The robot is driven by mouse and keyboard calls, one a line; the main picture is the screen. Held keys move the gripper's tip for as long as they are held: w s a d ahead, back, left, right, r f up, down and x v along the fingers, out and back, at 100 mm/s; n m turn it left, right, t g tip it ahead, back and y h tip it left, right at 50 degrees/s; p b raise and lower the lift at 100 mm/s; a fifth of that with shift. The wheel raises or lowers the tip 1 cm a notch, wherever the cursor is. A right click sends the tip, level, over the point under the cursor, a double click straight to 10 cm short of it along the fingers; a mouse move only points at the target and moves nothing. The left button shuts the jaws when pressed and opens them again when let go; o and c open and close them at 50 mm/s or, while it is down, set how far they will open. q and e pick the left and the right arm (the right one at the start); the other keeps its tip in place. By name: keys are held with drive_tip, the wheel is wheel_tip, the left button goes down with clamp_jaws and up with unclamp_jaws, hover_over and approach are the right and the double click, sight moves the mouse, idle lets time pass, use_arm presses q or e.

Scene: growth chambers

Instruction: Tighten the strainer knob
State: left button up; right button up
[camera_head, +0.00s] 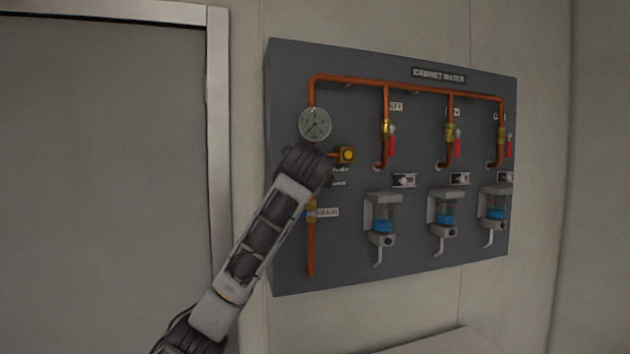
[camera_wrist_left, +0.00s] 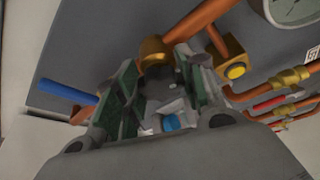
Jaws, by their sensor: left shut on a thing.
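The strainer knob (camera_wrist_left: 162,80) looks like a dark, rounded piece below a brass fitting (camera_wrist_left: 153,52) in the left wrist view. Its outline is partly hidden by my fingers. My left gripper (camera_wrist_left: 163,74) has its green-padded fingers on either side of the knob, shut on it. In the head view my left arm reaches up from the lower left to the pipework under the gauge. There the wrist covers the knob and the fingertips. My right gripper is not in view.
A gauge (camera_head: 315,124) sits just above my wrist, and a yellow-capped brass valve (camera_head: 346,155) close to its right. Red-handled valves (camera_head: 391,146) and blue-bottomed cups (camera_head: 381,220) line the panel (camera_head: 345,255) farther right. A blue handle (camera_wrist_left: 68,92) lies left of my fingers.

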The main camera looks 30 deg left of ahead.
use_arm(q)
drive_tip(key=shift+f, duration=0.1)
drive_tip(key=o, duration=1)
drive_tip(key=shift+s+d, duration=0.1)
drive_tip(key=shift+s, duration=0.05)
drive_tip(key=v, duration=1.1)
drive_tip(key=shift+s+d, duration=0.2)
drive_tip(key=shift+s, duration=0.05)
